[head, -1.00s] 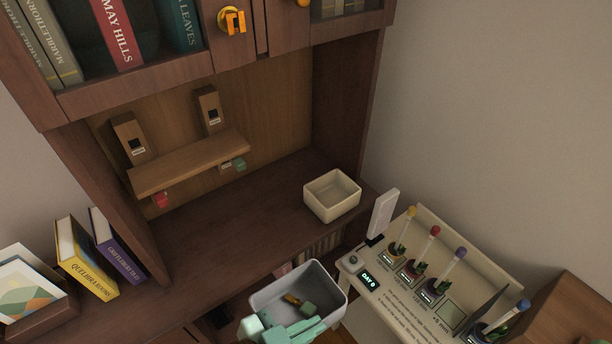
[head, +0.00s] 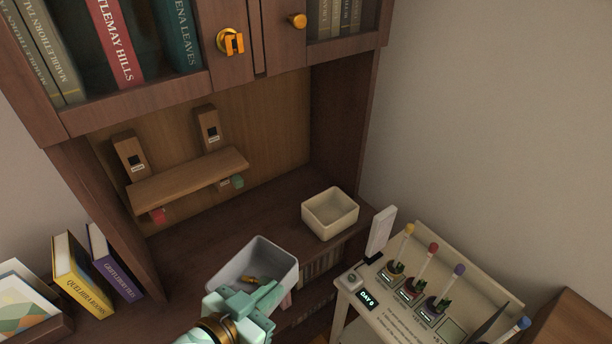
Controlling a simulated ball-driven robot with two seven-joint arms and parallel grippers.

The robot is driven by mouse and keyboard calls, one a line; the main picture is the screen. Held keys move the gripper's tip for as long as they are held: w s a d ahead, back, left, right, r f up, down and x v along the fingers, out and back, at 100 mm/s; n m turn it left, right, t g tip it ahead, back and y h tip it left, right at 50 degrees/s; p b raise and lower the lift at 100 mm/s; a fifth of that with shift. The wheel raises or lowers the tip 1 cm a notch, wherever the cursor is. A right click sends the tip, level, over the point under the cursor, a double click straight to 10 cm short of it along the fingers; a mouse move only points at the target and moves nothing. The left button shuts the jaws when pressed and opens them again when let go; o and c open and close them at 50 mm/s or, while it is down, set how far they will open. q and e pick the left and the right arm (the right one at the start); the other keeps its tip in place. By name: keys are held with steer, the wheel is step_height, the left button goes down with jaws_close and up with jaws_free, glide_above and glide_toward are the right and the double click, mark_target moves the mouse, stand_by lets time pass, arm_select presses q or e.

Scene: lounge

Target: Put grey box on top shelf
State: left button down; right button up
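The grey box (head: 287,279) is an open-topped bin at the lower middle of the head view, in front of or over the cabinet's desk surface. A small orange-brown item (head: 252,280) shows inside it. My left gripper (head: 262,297), pale green with a bronze ring at its wrist, is at the box's near wall and appears shut on it; the fingers partly hide that wall. A narrow wooden shelf (head: 190,180) hangs on the back panel. The upper cabinet (head: 150,96) with books is above it. My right gripper is not in view.
A cream box (head: 331,222) stands on the desk surface (head: 215,236) at its right end. Two wooden blocks (head: 130,158) stand at the narrow shelf's back. A white table (head: 410,318) with potted tubes is at right. Upright books (head: 82,276) stand at left.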

arm_select(q)
steer(key=w+a+r+n+t+y, duration=0.1)
steer(key=w+a+r+n+y, duration=0.2)
steer(key=a, duration=0.4)
steer(key=w+a+r+n+t+y+b, duration=0.1)
steer(key=w+a+r+n+y, duration=0.3)
steer(key=a+r, duration=0.3)
steer(key=shift+w+y, duration=0.5)
steer(key=shift+w, duration=0.4)
steer(key=shift+t, duration=0.3)
